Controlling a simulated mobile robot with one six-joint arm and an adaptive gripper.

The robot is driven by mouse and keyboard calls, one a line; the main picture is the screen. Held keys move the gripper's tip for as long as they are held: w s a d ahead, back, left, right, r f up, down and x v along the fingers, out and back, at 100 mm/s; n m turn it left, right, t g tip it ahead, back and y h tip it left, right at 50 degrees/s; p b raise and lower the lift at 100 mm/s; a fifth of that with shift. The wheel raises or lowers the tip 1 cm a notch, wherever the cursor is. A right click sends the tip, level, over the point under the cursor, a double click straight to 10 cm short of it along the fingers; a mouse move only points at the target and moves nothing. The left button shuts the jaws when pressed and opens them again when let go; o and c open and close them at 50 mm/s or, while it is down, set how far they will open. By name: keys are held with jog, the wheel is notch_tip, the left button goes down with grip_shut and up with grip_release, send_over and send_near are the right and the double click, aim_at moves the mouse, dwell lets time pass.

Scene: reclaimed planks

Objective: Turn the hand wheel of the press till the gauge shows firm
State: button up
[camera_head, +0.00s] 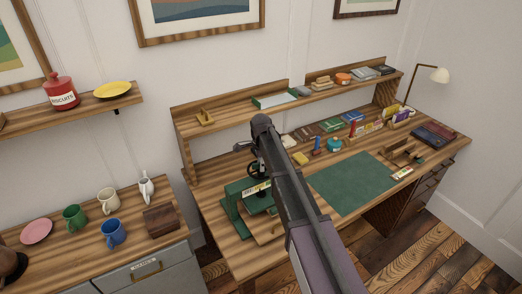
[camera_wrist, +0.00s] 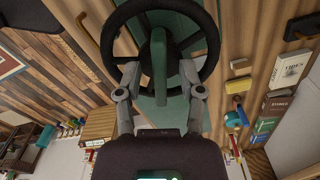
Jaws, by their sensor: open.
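The green press (camera_head: 240,211) stands at the left end of the desk, with a pale label on its front. Its black hand wheel (camera_head: 256,169) is small and partly behind my arm in the head view. In the wrist view the hand wheel (camera_wrist: 91,48) is large, with a green bar across its middle. My gripper (camera_wrist: 158,76) is open, its two fingers apart near the lower rim, one on each side of the green bar. I cannot tell whether they touch the wheel. I cannot make out a gauge reading in either view.
A green mat (camera_head: 352,182) lies on the desk (camera_head: 207,204) right of my arm. Books and small items line the desk's back, below a raised shelf (camera_head: 232,113). A cabinet with mugs (camera_head: 112,233) and a brown box (camera_head: 161,219) stands to the left.

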jog(key=shift+n, duration=0.3)
jog(key=n, duration=1.7)
notch_tip(320, 180, up, 14)
jog(key=p, duration=1.3)
jog(key=shift+p, duration=0.4)
dwell(0.6)
